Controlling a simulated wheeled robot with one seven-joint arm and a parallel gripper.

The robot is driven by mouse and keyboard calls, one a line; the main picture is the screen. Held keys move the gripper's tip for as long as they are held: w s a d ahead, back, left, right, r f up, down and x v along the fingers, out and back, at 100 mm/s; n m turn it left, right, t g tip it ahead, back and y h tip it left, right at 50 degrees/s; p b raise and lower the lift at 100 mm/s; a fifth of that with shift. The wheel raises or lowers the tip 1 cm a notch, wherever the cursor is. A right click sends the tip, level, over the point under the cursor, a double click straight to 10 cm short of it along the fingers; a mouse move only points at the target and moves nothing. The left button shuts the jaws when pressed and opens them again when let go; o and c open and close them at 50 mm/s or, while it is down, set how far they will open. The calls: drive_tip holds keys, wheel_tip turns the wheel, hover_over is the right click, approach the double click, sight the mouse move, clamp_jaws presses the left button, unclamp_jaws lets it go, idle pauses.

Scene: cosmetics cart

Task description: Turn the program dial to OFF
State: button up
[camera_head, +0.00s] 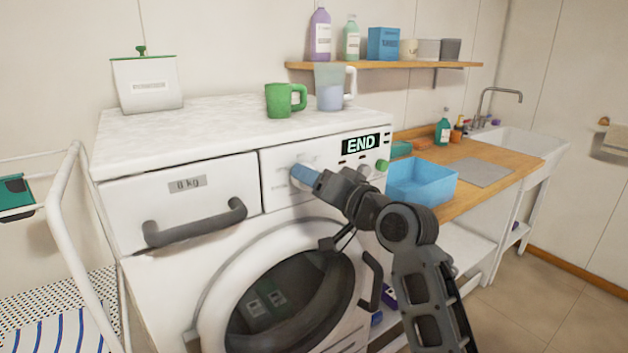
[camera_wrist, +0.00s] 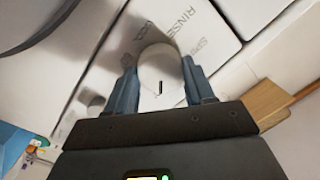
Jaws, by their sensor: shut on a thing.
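The program dial (camera_wrist: 160,66) is a pale round knob with a short black mark near its lower edge in the wrist view. RINSE and part of another label show on the panel beyond it. My gripper (camera_wrist: 158,80) has its blue fingers on both sides of the dial, shut on it. In the head view my gripper (camera_head: 304,177) is at the washer's front panel (camera_head: 278,180) and hides the dial. The display (camera_head: 361,144) reads END. The OFF label cannot be made out.
A green mug (camera_head: 280,100) and a clear jug (camera_head: 330,88) stand on the washer top. The drawer handle (camera_head: 195,224) juts out at left. A blue bin (camera_head: 420,183) stands on the counter at right.

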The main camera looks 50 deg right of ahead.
drive_tip(key=shift+c, duration=1)
drive_tip(key=shift+a+r+n+g+b, duration=0.15)
drive_tip(key=shift+n+b, duration=0.35)
drive_tip(key=shift+n, duration=1.85)
drive_tip(key=shift+f+n+g+b, duration=0.1)
drive_tip(key=shift+n+g+b, duration=0.3)
drive_tip(key=shift+n, duration=1.95)
drive_tip(key=o, duration=1)
drive_tip(key=shift+o, duration=0.2)
